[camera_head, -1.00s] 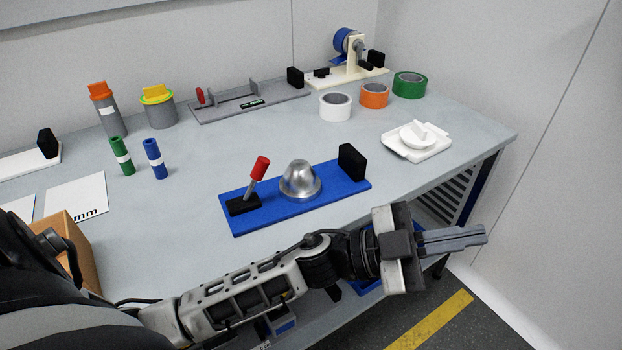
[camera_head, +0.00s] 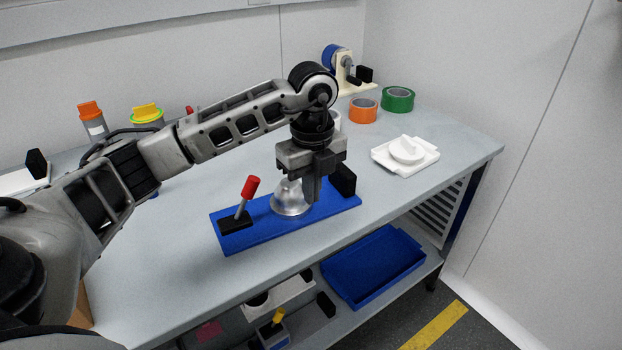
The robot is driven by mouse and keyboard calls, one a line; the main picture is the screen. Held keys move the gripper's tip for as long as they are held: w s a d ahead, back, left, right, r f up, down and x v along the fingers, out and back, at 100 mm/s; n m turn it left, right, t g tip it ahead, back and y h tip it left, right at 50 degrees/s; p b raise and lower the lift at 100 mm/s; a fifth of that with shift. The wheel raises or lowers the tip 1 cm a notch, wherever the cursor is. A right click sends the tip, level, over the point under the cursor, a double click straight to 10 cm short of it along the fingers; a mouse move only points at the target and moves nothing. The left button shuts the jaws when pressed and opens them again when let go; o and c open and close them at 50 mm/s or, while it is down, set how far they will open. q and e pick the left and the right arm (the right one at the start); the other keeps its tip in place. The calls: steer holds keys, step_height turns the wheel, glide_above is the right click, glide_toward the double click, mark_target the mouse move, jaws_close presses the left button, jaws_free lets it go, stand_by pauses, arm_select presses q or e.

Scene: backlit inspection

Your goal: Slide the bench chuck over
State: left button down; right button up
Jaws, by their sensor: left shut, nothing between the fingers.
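The bench chuck appears to be the fixture on a long blue base (camera_head: 265,231) on the grey bench. It carries a silver dome (camera_head: 287,202), a red-tipped lever (camera_head: 249,187) on a black block at its left end, and an upright black block (camera_head: 344,181) at its right end. My left gripper (camera_head: 312,197) points down over the base, between the dome and the right black block. Its fingers are shut and empty, and they hide part of the dome. I cannot tell whether they touch the fixture. My right gripper is out of view.
A white square piece with a round knob (camera_head: 404,151) sits to the right. Orange (camera_head: 364,110) and green (camera_head: 398,99) tape rolls stand behind. The bench is clear in front of the blue base. A blue tray (camera_head: 372,268) is on the shelf below.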

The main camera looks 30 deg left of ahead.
mark_target(301, 219)
arm_select(q)
step_height(301, 219, down, 6)
steer(key=shift+r, duration=0.1)
steer(key=shift+w+a+p, duration=0.15)
steer(key=shift+w+a, duration=0.1)
steer(key=shift+a, duration=0.35)
steer(key=shift+w+a+p, duration=0.1)
steer(key=shift+w+a, duration=0.2)
steer(key=shift+a, duration=0.35)
steer(key=shift+w+a+p, duration=0.15)
steer(key=shift+w+a, duration=0.1)
steer(key=shift+a, duration=0.35)
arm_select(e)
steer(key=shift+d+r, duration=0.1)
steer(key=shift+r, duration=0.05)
arm_select(q)
steer(key=shift+a, duration=0.1)
